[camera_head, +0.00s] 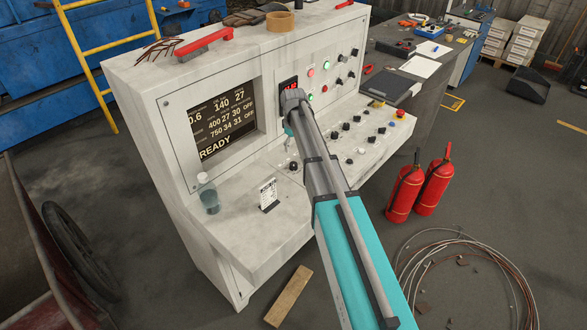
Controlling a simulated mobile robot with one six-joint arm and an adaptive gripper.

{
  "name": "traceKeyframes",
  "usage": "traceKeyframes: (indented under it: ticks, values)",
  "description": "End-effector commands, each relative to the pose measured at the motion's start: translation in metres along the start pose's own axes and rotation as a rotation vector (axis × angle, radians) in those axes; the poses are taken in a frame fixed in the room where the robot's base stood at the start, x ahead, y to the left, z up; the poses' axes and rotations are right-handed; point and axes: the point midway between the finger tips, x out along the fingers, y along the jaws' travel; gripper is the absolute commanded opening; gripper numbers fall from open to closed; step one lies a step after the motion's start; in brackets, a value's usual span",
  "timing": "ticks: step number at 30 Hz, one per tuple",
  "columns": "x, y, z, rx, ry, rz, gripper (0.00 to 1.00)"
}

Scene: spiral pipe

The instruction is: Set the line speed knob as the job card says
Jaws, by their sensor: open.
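My arm reaches up across the console. Its far end bends down in front of the panel by a small red-lit display (288,84). My gripper (290,145) is mostly hidden behind the arm, just above a black knob (293,166) on the sloped desk; contact cannot be told. Several small black knobs and buttons lie to the right. Which one is the line speed knob cannot be told. The screen (222,121) shows rows of numbers and READY.
A red-handled brush (205,43) and a tape roll (280,22) lie on top. Two red extinguishers (419,186), a coil of wire (465,275) and a plank (288,296) are on the floor.

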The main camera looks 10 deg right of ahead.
Motion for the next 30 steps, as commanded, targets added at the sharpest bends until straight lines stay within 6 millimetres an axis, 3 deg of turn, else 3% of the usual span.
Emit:
traceKeyframes:
  ticks: [30]
  values:
    - [0.082, 0.002, 0.001, 0.002, 0.000, 0.000, 0.82]
